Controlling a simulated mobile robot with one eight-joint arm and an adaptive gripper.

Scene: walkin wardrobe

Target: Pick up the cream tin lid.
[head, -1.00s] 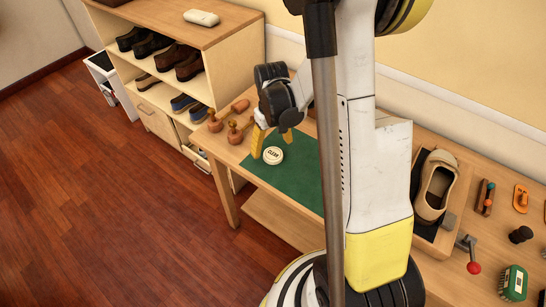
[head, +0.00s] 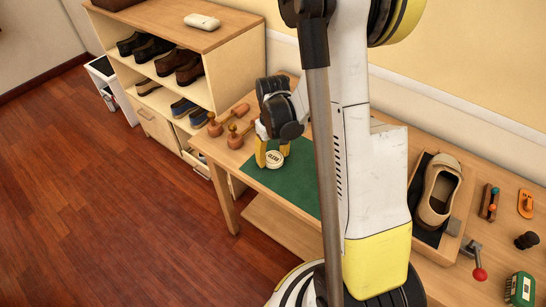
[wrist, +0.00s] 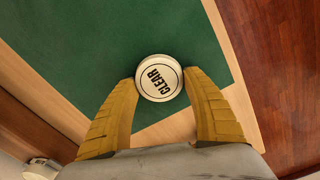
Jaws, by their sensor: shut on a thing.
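The cream tin lid (head: 275,159) is a small round cream disc with dark lettering. It is at the green mat (head: 290,188) on the wooden bench.
Wooden shoe trees (head: 236,136) lie on the bench to the left of my gripper. A beige shoe (head: 437,190) sits in a tray to the right, with a red-knobbed lever (head: 478,272) and brushes nearby. A shoe shelf (head: 150,80) stands behind left. The mat's front part is clear.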

